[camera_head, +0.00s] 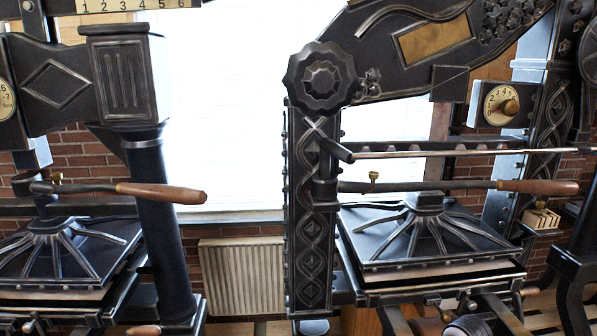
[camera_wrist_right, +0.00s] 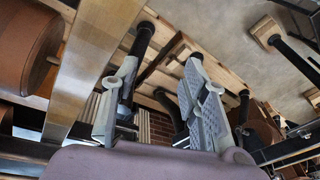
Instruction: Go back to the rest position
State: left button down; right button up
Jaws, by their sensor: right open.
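My right gripper (camera_wrist_right: 155,98) shows in the right wrist view. Its two grey fingers stand apart, with nothing between them. Neither of my grippers can be made out in the head view, and my left gripper is in no view. The head view shows two dark metal hand presses. The left press (camera_head: 60,245) has a ribbed platen and a lever with a wooden handle (camera_head: 163,193) pointing right. The right press (camera_head: 425,235) has a similar platen and a lever with a wooden handle (camera_head: 538,187), also pointing right.
A radiator (camera_head: 241,277) stands by the brick wall under a bright window (camera_head: 230,110), between the presses. A dial (camera_head: 500,104) sits on the right press frame. In the wrist view, a brown cylinder (camera_wrist_right: 25,45) and a flat metallic bar (camera_wrist_right: 92,62) are close on the left.

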jog(key=s+a+f+t, duration=0.1)
jog(key=s+a+f, duration=0.1)
jog(key=s+a, duration=0.35)
jog(key=s+a+f, duration=0.3)
jog(key=s+a, duration=0.1)
jog(key=s, duration=0.3)
jog(key=s+d+r+m+t+h, duration=0.1)
jog(key=s+d+r+m, duration=0.15)
jog(key=s, duration=0.35)
jog(key=s+d+r+m+h, duration=0.1)
jog(key=s+d, duration=0.2)
jog(key=s, duration=0.3)
notch_tip(320, 180, down, 31)
jog(key=s+g+b, duration=0.1)
jog(key=b, duration=0.3)
pick_arm(q)
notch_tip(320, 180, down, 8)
jog(key=b, duration=0.3)
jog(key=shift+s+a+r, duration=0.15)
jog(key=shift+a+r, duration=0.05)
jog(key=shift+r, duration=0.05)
pick_arm(e)
jog(key=s+d+f+g, duration=0.1)
jog(key=s+d+f, duration=0.1)
jog(key=s+f, duration=1.4)
notch_tip(320, 180, down, 3)
jog(key=shift+s+d+r, duration=0.1)
jog(key=shift+s+d, duration=0.2)
